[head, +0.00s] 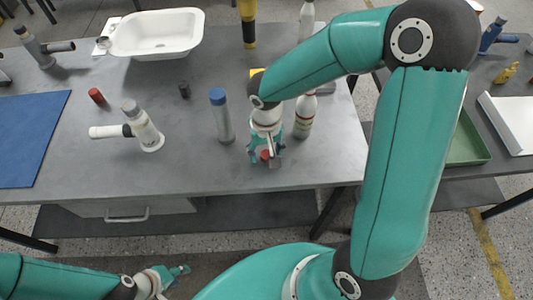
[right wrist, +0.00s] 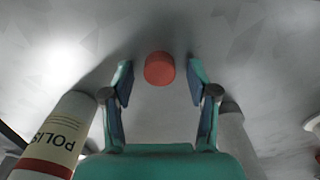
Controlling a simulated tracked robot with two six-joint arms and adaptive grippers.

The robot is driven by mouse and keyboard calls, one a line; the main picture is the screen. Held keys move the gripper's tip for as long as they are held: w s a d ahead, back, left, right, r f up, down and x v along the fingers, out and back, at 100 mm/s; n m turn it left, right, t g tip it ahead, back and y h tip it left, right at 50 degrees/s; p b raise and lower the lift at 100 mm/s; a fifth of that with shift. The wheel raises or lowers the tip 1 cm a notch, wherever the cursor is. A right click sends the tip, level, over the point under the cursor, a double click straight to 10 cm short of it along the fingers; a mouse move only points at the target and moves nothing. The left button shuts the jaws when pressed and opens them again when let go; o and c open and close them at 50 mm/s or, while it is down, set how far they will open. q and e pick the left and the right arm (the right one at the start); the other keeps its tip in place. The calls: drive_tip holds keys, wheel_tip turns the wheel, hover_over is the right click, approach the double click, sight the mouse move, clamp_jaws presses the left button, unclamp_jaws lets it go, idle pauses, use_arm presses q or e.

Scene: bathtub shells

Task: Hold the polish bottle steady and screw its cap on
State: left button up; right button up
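The polish bottle (head: 303,118), white with a red band, stands upright on the grey table just right of my right gripper; in the right wrist view its POLISH label (right wrist: 62,135) shows at the left. My arm passes close by its top, so I cannot tell the state of its neck. A red cap (right wrist: 159,68) lies on the table, and it also shows in the head view (head: 265,155). My right gripper (right wrist: 160,78) points down, open, with the cap between its fingertips and gaps on both sides. My left gripper (head: 178,276) is open and empty, low in front of the table.
A grey bottle with a blue cap (head: 221,114) stands left of my right gripper. A white pipe fitting (head: 140,128), a dark red cylinder (head: 97,97) and a small dark cylinder (head: 184,90) are farther left. A white tub (head: 158,50) sits behind. The table's front middle is clear.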

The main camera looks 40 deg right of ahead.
sight(266, 153)
drive_tip(key=c, duration=0.6)
drive_tip(key=shift+r, duration=0.1)
wheel_tip(266, 153, up, 20)
drive_tip(key=p, duration=0.1)
idle(0.5)
